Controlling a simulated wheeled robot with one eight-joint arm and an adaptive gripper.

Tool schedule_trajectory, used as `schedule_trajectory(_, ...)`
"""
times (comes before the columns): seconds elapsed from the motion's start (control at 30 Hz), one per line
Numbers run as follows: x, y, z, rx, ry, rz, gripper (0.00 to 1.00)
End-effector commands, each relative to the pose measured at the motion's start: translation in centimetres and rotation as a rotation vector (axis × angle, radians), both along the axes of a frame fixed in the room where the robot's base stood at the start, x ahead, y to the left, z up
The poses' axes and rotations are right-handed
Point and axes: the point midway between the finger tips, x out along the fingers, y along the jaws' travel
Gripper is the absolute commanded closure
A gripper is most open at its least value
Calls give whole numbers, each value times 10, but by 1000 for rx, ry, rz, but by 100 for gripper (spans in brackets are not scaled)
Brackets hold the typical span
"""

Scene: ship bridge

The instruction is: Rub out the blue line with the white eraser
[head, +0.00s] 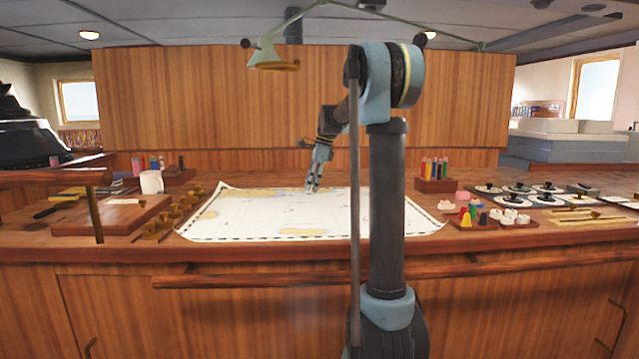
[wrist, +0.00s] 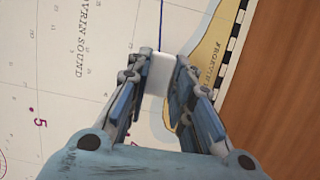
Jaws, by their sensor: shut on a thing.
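My gripper (wrist: 160,80) is shut on the white eraser (wrist: 160,72), which sits between its fingertips over the chart. The blue line (wrist: 161,26) shows in the wrist view as a thin dark blue stroke running up from the eraser's far edge to the top of the picture. The chart (head: 262,212) lies flat on the wooden counter in the head view. There my gripper (head: 313,186) points down over the chart's back part; the eraser and the line are too small to make out there. I cannot tell whether the eraser touches the paper.
A white mug (head: 151,182) and a wooden board (head: 124,213) stand left of the chart, with brass pieces (head: 184,204) beside its edge. A pen holder (head: 436,184) and a tray of coloured pieces (head: 473,222) are to the right. A lamp (head: 274,62) hangs above.

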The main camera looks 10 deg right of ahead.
Motion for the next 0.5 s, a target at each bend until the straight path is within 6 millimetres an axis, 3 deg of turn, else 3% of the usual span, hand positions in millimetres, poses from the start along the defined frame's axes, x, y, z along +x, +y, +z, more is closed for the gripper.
schedule_trajectory(0.5,-9,62,0,0,-1,2,98)
